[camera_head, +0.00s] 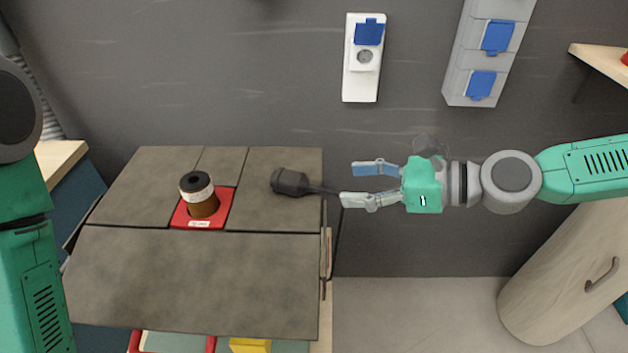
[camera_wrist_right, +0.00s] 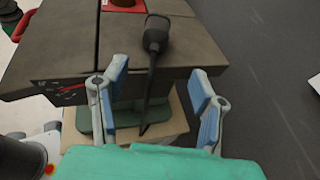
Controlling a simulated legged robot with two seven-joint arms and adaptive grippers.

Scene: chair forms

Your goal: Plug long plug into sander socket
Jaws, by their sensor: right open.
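A dark long plug (camera_head: 289,182) lies at the right edge of the grey tabletop, its cable running right and down over the edge. My right gripper (camera_head: 362,184) is open and empty, to the right of the plug, with its fingers pointing left. In the right wrist view the plug (camera_wrist_right: 156,36) lies beyond the fingertips (camera_wrist_right: 158,82), and its cable hangs between the open fingers. A white socket unit (camera_head: 361,82) with a raised blue cover is on the wall; I cannot tell whether it is the sander socket. My left gripper is not visible.
A brown cylinder with a white band (camera_head: 200,203) stands in a red holder on the tabletop (camera_head: 180,275). A grey wall unit (camera_head: 487,55) has blue covers. A wooden shelf (camera_head: 600,58) juts out at upper right. A pale cylindrical form (camera_head: 555,275) stands at lower right.

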